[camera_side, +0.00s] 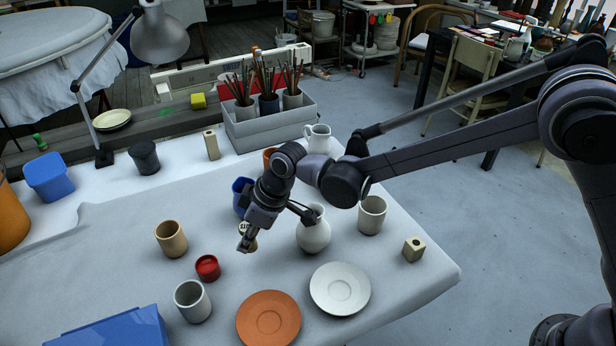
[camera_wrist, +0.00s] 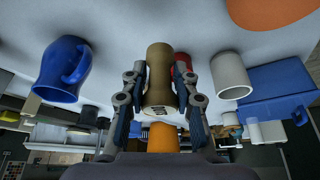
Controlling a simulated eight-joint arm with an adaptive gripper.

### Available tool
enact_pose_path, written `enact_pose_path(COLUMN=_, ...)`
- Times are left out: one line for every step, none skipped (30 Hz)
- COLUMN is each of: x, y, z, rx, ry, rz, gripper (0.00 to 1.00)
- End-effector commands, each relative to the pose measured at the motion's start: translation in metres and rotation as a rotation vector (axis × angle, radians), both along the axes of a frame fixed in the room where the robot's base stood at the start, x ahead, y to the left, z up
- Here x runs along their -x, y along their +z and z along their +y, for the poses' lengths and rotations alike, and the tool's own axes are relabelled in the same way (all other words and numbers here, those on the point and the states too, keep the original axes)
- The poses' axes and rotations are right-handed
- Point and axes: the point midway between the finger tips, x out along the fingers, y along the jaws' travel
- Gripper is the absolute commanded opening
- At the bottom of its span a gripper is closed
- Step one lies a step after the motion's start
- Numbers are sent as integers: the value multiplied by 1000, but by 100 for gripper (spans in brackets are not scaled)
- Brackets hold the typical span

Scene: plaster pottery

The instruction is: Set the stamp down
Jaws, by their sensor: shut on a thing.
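The stamp is a small tan piece with a dark mark on a pale end; it shows in the side view (camera_side: 251,246) and the wrist view (camera_wrist: 159,92). My gripper (camera_side: 247,238) is shut on it, with one finger on each side in the wrist view (camera_wrist: 160,100). The marked end faces up. The fingers hide part of the stamp in the side view. I cannot tell whether its lower end touches the table. The grey-covered table (camera_side: 110,270) lies below.
A tan cup (camera_side: 171,240) and red pot (camera_side: 207,268) stand left of my gripper. A blue mug (camera_side: 240,195) is behind it, and a white vase (camera_side: 313,232) right. A grey cup (camera_side: 192,302), terracotta plate (camera_side: 268,320) and white plate (camera_side: 340,288) lie nearer the front.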

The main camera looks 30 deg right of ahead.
Motion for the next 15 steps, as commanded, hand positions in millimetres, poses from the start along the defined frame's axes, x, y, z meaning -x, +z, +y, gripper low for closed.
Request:
enact_pose_path(x=-1, y=-9, z=0, rx=0, ry=-1, rz=0, gripper=5)
enact_pose_path(x=0, y=-14, z=0, rx=0, ry=-1, rz=0, gripper=5)
enact_pose_path(x=0, y=-18, z=0, rx=0, ry=-1, rz=0, gripper=5)
enact_pose_path(x=-1, y=-22, z=0, rx=0, ry=-2, rz=0, gripper=5)
enact_pose_path(x=-1, y=-24, z=0, rx=0, ry=-2, rz=0, gripper=5)
enact_pose_path(x=-1, y=-26, z=0, rx=0, ry=-2, rz=0, gripper=5)
enact_pose_path(x=-1, y=-28, z=0, rx=0, ry=-2, rz=0, gripper=5)
enact_pose_path(x=-1, y=-29, z=0, rx=0, ry=-2, rz=0, gripper=5)
enact_pose_path(x=-1, y=-32, z=0, rx=0, ry=-2, rz=0, gripper=5)
enact_pose_path(x=-1, y=-35, z=0, rx=0, ry=-2, rz=0, gripper=5)
enact_pose_path(x=-1, y=-38, z=0, rx=0, ry=-2, rz=0, gripper=5)
enact_pose_path(x=-1, y=-42, z=0, rx=0, ry=-3, rz=0, gripper=5)
enact_pose_path(x=-1, y=-46, z=0, rx=0, ry=-3, rz=0, gripper=5)
enact_pose_path(x=-1, y=-51, z=0, rx=0, ry=-3, rz=0, gripper=5)
enact_pose_path(x=-1, y=-56, z=0, rx=0, ry=-3, rz=0, gripper=5)
